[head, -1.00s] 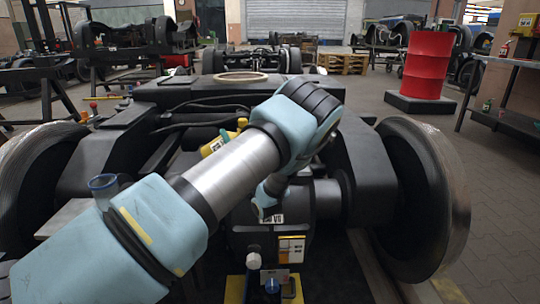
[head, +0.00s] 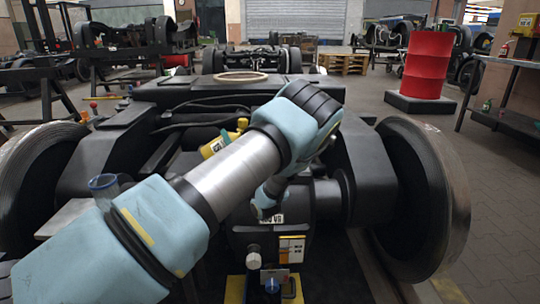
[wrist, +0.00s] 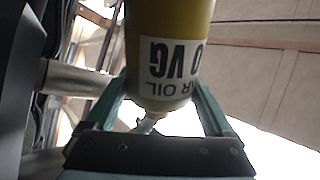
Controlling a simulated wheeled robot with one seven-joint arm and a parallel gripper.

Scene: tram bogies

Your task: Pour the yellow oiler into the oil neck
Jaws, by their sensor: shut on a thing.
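The yellow oiler (wrist: 172,50) is between the two fingers of my gripper (wrist: 160,88), which is shut on it. In the wrist view its white label with oil lettering reads upside down, and a thin pale part shows beyond its lower end. In the head view, a yellow labelled body (head: 213,146) shows behind my forearm and looks like the same oiler, tilted and mostly hidden.
Large wheels stand left (head: 32,190) and right (head: 425,200) of the dark bogie frame (head: 200,92). A clear bluish cup (head: 103,186) stands left beside my arm. A red drum (head: 427,65) is at the back right.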

